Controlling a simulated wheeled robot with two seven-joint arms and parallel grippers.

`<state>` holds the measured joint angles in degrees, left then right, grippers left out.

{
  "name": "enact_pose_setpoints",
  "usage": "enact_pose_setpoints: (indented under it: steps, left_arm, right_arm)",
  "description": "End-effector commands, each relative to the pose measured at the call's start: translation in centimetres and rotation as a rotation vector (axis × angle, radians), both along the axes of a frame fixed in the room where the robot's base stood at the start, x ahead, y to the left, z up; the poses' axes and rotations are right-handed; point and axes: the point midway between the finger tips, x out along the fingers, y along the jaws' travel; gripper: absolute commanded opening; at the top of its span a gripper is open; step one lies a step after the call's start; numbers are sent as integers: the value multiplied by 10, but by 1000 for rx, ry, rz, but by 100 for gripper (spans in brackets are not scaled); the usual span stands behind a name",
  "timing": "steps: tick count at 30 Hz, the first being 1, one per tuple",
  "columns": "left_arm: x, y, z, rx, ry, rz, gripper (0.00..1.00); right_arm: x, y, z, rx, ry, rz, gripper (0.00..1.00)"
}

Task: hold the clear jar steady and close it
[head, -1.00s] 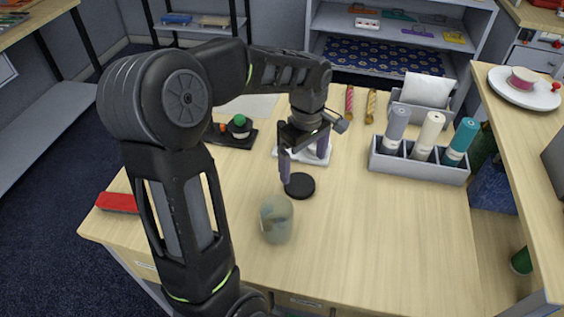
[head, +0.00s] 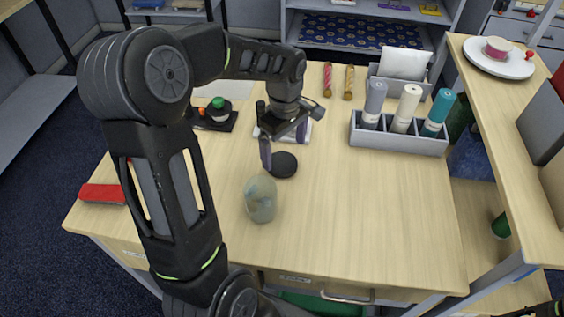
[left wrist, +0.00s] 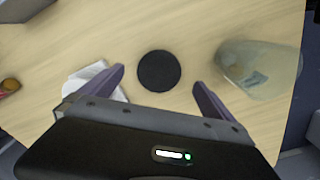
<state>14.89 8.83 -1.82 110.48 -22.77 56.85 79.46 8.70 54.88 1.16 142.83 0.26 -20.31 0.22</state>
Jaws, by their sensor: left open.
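The clear jar (head: 261,199) stands upright on the wooden table, near its front. It also shows at the right of the left wrist view (left wrist: 262,72). A round black lid (head: 283,165) lies flat on the table just behind the jar and apart from it; in the left wrist view the lid (left wrist: 159,71) appears between my fingers. My left gripper (head: 284,143) is open and empty, pointing down above the lid, with its purple fingers spread to either side. My right gripper does not show; only a dark part at the bottom right corner of the head view may be mine.
A white item (head: 270,128) lies behind the left gripper. A black tray (head: 214,121) with a green-topped piece sits behind left. A grey divided box (head: 399,138) holds rolls at the back right. A red block (head: 101,194) lies at the left edge. The right front is clear.

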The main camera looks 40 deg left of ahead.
Motion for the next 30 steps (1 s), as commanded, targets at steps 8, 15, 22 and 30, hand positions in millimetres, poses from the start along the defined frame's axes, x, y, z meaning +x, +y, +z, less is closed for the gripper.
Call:
enact_pose_setpoints:
  steps: [8,15,22,30]
  left_arm:
    - [-1,1,-34,-1,5,-1,100]
    - [0,1,-50,-1,0,1,100]
    - [0,1,-50,0,0,0,100]
    - [0,1,-49,0,0,0,100]
  right_arm:
    - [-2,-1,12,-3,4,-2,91]
    - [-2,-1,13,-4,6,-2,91]
    - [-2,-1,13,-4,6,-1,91]
    - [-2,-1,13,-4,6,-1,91]
